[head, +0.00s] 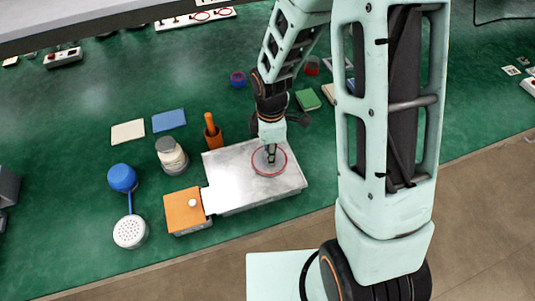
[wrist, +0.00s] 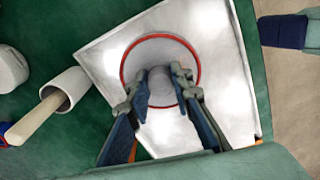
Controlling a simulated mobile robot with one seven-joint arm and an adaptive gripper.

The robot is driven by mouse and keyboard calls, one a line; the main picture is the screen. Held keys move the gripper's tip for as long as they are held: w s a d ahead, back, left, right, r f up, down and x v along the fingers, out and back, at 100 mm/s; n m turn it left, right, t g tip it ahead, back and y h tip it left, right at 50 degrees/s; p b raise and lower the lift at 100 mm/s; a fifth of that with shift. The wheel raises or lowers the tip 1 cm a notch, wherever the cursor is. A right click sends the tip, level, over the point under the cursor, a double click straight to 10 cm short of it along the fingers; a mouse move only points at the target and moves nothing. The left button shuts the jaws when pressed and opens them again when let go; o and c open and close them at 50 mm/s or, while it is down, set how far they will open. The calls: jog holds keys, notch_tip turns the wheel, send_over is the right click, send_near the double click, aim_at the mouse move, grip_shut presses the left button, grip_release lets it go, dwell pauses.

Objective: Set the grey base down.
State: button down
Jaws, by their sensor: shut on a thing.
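My gripper (head: 270,156) points down over the metal plate (head: 235,170), inside a red ring marked near the plate's right end. In the wrist view, my gripper (wrist: 162,86) has its two fingers on either side of the small grey round base (wrist: 161,90). The base is held inside the red ring outline (wrist: 126,66) as seen from above. The fingers hide parts of its sides. I cannot tell whether its underside touches the plate.
An orange block with a white knob (head: 184,212) adjoins the plate's left end. A blue ball-ended tool (head: 123,178) lies farther left. The bench's front edge is close.

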jog(key=shift+f, duration=0.15)
jog(key=c, duration=1.7)
grip_release()
notch_tip(320, 180, up, 12)
jog(key=shift+r+p, duration=0.25)
jog(key=shift+p, duration=0.05)
